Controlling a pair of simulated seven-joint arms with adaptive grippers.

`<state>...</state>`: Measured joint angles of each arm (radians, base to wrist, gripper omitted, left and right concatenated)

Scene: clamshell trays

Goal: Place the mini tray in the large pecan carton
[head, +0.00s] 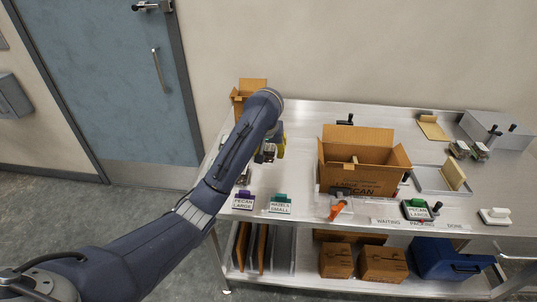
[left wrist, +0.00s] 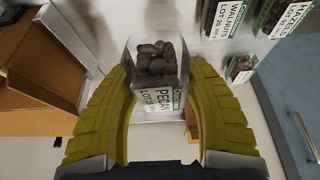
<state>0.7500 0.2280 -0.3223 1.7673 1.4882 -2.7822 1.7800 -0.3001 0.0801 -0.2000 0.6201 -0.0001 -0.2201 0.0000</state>
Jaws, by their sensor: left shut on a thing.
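My left gripper (head: 272,152) is over the left part of the steel bench. In the left wrist view its yellow fingers are shut on a clear tray of brown pecans (left wrist: 157,66), one finger on each side; its label reads PECAN LOT. In the head view the arm and fingers mostly hide this tray. The large pecan carton (head: 362,186) stands to the right of the gripper, its flaps open and LARGE PECAN printed on its front. A light divider edge shows inside it. My right gripper is not in view.
Pecan large (head: 243,201) and hazel small (head: 280,205) signs stand at the front left edge. Another carton (head: 250,87) is at the back left. An orange-handled tool (head: 338,208) lies before the pecan carton. A metal tray (head: 430,181) is to its right. More clamshell trays (left wrist: 242,66) show in the wrist view.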

